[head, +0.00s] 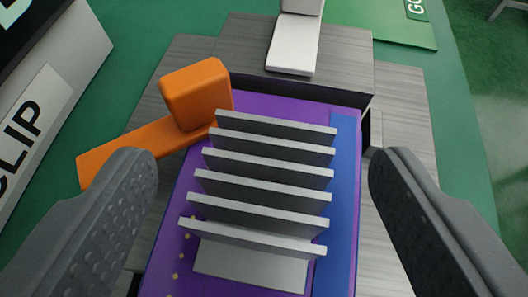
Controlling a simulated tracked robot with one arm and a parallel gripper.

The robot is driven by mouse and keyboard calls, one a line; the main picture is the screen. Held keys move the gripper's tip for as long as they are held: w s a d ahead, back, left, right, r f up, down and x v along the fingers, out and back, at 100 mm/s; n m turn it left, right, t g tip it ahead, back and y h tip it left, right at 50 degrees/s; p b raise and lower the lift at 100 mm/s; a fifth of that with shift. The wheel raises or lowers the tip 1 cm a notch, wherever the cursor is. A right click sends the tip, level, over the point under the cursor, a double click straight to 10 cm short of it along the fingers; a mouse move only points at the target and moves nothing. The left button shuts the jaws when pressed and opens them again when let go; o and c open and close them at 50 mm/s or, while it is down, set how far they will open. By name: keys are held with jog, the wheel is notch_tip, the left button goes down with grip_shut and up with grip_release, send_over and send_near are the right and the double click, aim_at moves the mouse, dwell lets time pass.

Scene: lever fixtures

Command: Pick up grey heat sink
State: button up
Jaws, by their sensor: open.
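The grey heat sink (262,185) has several upright parallel fins on a flat light base. It sits on a purple and blue board (342,200) in the middle of the head view. My gripper (262,170) is open, with one dark textured finger to the left of the heat sink and the other to the right. Both fingers are apart from it, and nothing is between them except the heat sink and board lower in the view. I cannot tell the exact height gap.
An orange lever (195,95) lies at the board's left edge, near my left finger. A grey metal fixture (400,110) surrounds the board, with a light metal tab (293,45) at the far side. A box marked "CLIP" (30,125) stands at left on the green surface (160,20).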

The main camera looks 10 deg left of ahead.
jog(key=c, duration=1.2)
jog(key=shift+o, duration=0.2)
jog(key=shift+r, duration=0.1)
